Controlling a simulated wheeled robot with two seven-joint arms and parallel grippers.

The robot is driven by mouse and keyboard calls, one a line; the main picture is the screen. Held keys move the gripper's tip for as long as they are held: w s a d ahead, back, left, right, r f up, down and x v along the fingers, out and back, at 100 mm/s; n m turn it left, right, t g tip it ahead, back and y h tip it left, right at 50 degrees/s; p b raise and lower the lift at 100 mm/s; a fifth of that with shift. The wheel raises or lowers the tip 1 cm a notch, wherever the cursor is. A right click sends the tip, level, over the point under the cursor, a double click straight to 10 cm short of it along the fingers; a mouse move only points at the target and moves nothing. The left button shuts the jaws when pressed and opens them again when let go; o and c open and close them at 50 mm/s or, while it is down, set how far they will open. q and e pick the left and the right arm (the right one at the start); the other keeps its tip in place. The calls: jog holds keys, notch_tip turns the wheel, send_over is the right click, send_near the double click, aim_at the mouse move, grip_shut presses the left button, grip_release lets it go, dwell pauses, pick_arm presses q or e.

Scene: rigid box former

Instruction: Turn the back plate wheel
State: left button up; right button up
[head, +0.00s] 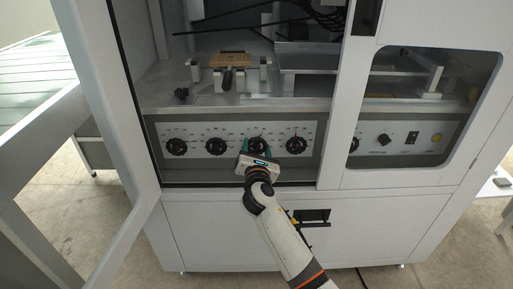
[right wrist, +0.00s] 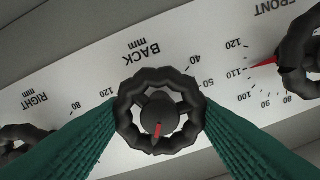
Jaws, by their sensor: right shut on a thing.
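The back plate wheel (right wrist: 159,83) is a black scalloped handwheel with a red pointer, under the "BACK mm" label in the right wrist view. In the head view the wheel (head: 258,145) is third from the left in the row on the panel, partly covered by my right gripper. My right gripper (head: 256,153) comes from below with green fingers. In the right wrist view the gripper (right wrist: 160,115) is shut on the wheel, one finger on each side of its rim. The red pointer aims toward the bottom of that picture. My left gripper is not in view.
More black wheels sit on both sides: one to the right (head: 296,145), one to the left (head: 215,146). In the right wrist view, the FRONT wheel (right wrist: 300,57) is close by. An open door (head: 110,245) stands at left. A white frame post (head: 342,100) stands right.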

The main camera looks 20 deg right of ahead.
jog(key=shift+m, duration=1.5)
jog(key=m, duration=0.2)
jog(key=shift+f+m, duration=0.1)
jog(key=shift+m, duration=0.2)
jog(key=m, duration=0.3)
jog(key=shift+b, duration=0.35)
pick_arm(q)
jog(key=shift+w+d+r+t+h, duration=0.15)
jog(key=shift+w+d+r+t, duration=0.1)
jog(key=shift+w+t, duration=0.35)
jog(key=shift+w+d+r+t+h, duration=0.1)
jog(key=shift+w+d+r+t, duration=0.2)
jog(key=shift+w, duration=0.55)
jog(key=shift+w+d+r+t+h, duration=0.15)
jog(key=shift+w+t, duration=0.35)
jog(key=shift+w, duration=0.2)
pick_arm(e)
jog(key=shift+m, duration=1.5)
jog(key=o, duration=1)
jog(key=shift+c, duration=0.2)
